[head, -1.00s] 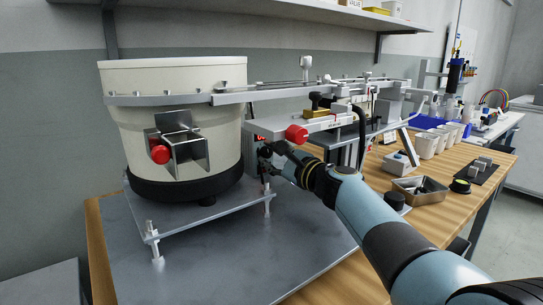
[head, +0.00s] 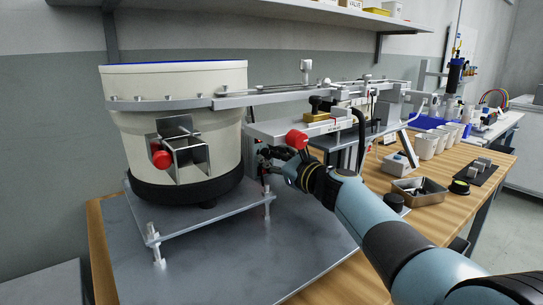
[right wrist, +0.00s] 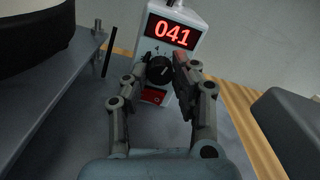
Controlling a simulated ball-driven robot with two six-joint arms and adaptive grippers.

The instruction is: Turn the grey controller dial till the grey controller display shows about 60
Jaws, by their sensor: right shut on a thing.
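The grey controller (right wrist: 181,75) stands in the upper middle of the right wrist view. Its display (right wrist: 172,32) shows 041 in red digits. Its dark dial (right wrist: 159,70) sits below the display, with a red switch (right wrist: 153,96) under it. My right gripper (right wrist: 155,80) is shut on the dial, one finger on each side; the exact contact is hard to see. In the head view my right gripper (head: 270,160) reaches in beside the feeder bowl and hides most of the controller. My left gripper is not in view.
The cream feeder bowl (head: 190,100) stands left of my right gripper on a metal plate. A rail (head: 300,127) with a red knob (head: 297,139) runs just above the gripper. A metal tray (head: 420,198) and white cups (head: 427,146) stand to the right.

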